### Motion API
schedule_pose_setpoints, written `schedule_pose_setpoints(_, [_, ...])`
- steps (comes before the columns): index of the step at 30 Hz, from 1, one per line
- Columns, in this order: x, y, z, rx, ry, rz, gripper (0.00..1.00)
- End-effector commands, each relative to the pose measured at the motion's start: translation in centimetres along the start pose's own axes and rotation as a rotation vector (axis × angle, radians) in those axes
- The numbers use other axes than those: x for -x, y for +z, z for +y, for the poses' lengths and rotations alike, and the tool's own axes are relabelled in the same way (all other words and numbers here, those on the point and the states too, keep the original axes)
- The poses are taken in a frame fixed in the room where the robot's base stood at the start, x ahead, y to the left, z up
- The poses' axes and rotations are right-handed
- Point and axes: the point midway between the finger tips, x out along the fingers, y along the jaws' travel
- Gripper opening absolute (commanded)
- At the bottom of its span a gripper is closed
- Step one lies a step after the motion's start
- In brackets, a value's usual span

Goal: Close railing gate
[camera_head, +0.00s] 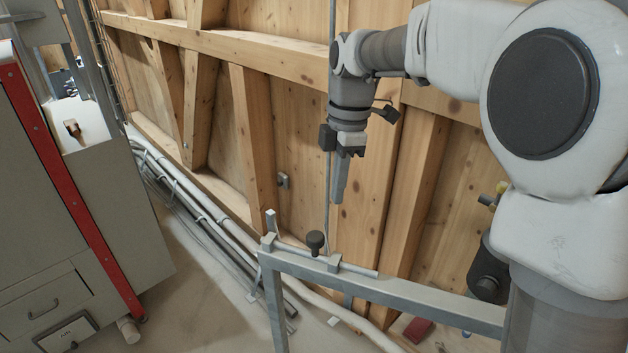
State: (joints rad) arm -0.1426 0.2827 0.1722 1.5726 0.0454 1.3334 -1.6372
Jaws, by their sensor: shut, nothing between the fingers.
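The railing gate (385,291) is a grey metal frame at the lower middle and right. Its top bar runs from a corner post at the left toward the lower right, where my arm hides its end. A latch rod with a black knob (315,241) lies along the top bar near the corner. My gripper (339,196) points down above the bar, a little right of the knob and apart from it. Its fingers are together and hold nothing.
A grey machine cabinet (60,190) with a red strip stands at the left. Grey pipes (200,205) run along the floor by the wooden wall (255,130). Bare floor (205,300) lies between the cabinet and the gate. A dark cylindrical fitting (488,270) is at the right.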

Motion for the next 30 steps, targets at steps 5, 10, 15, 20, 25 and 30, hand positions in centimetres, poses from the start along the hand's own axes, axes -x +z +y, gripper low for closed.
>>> schedule_pose_setpoints(5, [-9.3,-1.7,4.8,0.385,-0.102,0.083,0.0])
schedule_pose_setpoints(10, [-15.4,-3.1,7.6,0.679,-0.157,0.171,0.0])
schedule_pose_setpoints(15, [-18.7,-3.9,8.9,0.847,-0.177,0.232,0.0])
schedule_pose_setpoints(20, [-20.0,-4.2,9.1,0.898,-0.182,0.25,0.0])
schedule_pose_setpoints(25, [-22.3,-4.5,8.3,0.899,-0.185,0.251,0.0])
schedule_pose_setpoints(30, [-25.9,-5.0,7.4,0.899,-0.184,0.251,0.0])
